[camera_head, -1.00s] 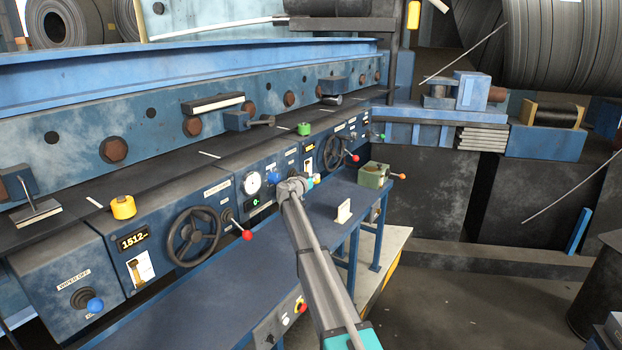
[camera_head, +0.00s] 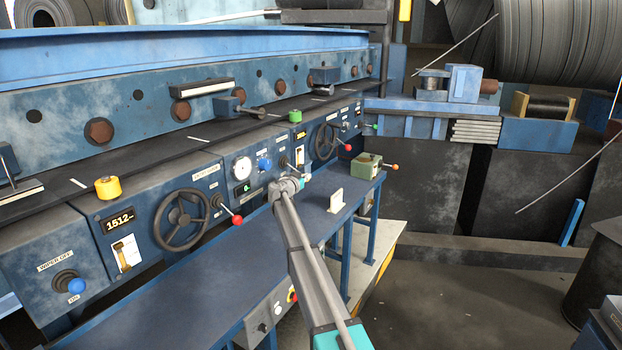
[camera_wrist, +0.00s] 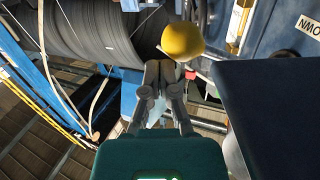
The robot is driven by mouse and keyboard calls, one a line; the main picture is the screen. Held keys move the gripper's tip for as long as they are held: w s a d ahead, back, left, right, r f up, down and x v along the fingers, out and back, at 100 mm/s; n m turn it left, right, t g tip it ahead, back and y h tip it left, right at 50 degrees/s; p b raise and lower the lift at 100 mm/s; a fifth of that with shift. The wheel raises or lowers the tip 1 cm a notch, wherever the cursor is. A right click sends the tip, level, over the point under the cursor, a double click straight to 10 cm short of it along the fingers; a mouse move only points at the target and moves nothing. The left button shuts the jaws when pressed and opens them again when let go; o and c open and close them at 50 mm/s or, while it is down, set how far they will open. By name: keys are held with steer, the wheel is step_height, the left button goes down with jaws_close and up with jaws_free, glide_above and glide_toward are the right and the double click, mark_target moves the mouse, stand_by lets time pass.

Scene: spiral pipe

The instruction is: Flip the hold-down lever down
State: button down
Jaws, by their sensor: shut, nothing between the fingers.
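My gripper (camera_wrist: 158,72) is shut and empty in the wrist view, its two fingers together. A round yellow knob (camera_wrist: 183,41) shows just beyond and to the right of the fingertips; I cannot tell whether they touch it. In the head view, my wrist (camera_head: 287,188) is in front of the blue control panel, and the fingers are hard to make out. Several levers stand on the panel: a red-ball lever (camera_head: 237,219) beside the black handwheel and another red-ball lever (camera_head: 347,147) farther right. I cannot read which one is the hold-down lever.
A blue knob (camera_head: 265,164) and a round gauge (camera_head: 242,168) are close to my wrist. Open floor (camera_head: 450,300) lies to the right.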

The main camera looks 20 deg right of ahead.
stand_by(0.4)
steer(key=shift+r, duration=0.15)
steer(key=s+a+r+p, duration=0.3)
steer(key=s+a, duration=0.3)
steer(key=s, duration=0.3)
steer(key=shift+a+r+p, duration=0.15)
steer(key=shift+a+p, duration=0.1)
steer(key=shift+p, duration=0.15)
stand_by(0.4)
